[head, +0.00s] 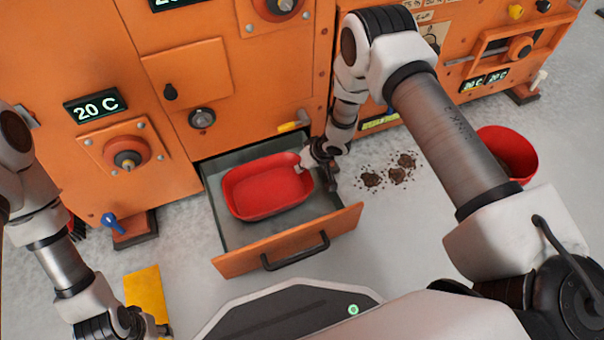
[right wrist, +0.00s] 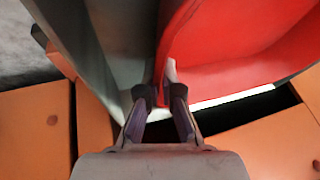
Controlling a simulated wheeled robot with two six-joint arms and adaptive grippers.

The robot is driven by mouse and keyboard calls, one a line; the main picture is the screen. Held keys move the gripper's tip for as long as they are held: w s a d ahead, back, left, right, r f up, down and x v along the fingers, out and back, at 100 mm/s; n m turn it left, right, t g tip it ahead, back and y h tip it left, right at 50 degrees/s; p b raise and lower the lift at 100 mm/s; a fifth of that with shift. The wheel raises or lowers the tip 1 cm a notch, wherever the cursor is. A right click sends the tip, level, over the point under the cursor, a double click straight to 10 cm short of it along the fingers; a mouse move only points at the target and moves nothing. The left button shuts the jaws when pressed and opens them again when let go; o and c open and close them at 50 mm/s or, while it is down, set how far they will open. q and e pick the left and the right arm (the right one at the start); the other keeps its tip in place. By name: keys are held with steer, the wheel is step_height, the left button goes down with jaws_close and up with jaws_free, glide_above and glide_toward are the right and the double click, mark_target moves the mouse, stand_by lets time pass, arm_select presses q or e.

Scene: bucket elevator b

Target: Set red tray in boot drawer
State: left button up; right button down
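The red tray (head: 268,190) is inside the open boot drawer (head: 236,238), a grey-lined drawer with an orange front and dark handle, low in the orange machine. The tray looks roughly level; whether its base touches the drawer floor is hard to tell. My right gripper (head: 308,160) is at the tray's right rim. In the right wrist view, the fingers (right wrist: 160,98) are close together on either side of the rim of the red tray (right wrist: 215,55), by a small white tab.
A red bucket (head: 508,152) stands on the floor at the right, partly behind my right arm. Dark spilled clumps (head: 390,172) lie between it and the drawer. A yellow plate (head: 143,290) is on the floor at lower left.

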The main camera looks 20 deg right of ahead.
steer(key=shift+f+b, duration=0.5)
steer(key=shift+f, duration=0.35)
steer(key=shift+r, duration=0.25)
arm_select(q)
steer(key=shift+f, duration=0.85)
arm_select(e)
steer(key=shift+f, duration=0.1)
steer(key=c, duration=1.3)
jaws_free()
steer(key=shift+f, duration=0.1)
